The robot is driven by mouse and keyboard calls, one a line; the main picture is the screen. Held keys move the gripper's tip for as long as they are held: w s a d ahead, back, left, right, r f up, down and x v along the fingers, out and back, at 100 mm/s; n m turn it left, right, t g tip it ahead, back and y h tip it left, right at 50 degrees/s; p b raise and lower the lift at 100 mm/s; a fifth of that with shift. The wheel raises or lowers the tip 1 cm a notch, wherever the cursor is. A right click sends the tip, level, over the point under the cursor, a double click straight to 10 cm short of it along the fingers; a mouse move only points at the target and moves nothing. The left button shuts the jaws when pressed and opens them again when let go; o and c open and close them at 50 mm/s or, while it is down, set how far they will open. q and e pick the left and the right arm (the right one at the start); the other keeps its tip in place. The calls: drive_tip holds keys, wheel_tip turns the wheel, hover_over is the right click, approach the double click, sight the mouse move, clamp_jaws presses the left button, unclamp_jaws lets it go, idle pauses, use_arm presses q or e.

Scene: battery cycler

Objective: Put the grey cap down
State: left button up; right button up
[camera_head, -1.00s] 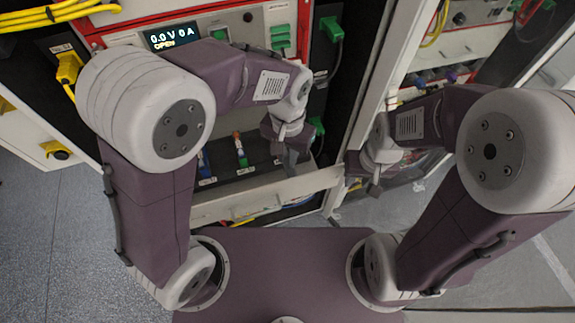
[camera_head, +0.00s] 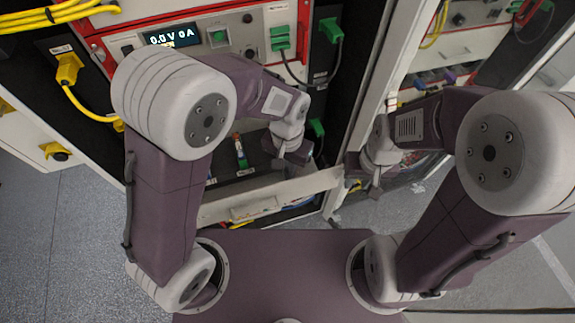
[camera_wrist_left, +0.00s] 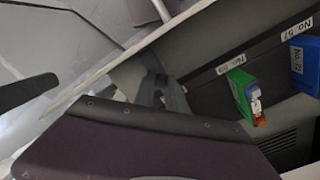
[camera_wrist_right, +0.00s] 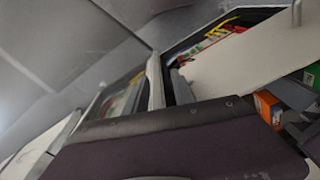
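I cannot make out a grey cap for certain in any view. My left gripper (camera_head: 293,156) hangs over the front edge of the open cabinet bay, right of a green cell (camera_head: 240,150) standing in it. In the left wrist view its grey fingers (camera_wrist_left: 165,94) show small above the purple wrist housing. Whether they are open or hold something is unclear. My right gripper (camera_head: 367,172) is beside the cabinet post, to the right of the left gripper. In the right wrist view its fingers (camera_wrist_right: 168,84) are partly hidden, and their state is unclear.
The cycler panel has a display (camera_head: 172,38) reading 0.0 V 0 A. Green connectors (camera_head: 280,38) with dark cables are to its right. In the left wrist view the green cell (camera_wrist_left: 243,90) and a blue cell (camera_wrist_left: 305,66) stand by numbered labels. A white ledge (camera_head: 270,193) borders the bay.

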use_arm(q)
drive_tip(key=o, duration=0.4)
drive_tip(key=shift+c, duration=0.2)
drive_tip(key=shift+r, duration=0.3)
wheel_tip(320, 180, up, 13)
drive_tip(key=shift+f, duration=0.2)
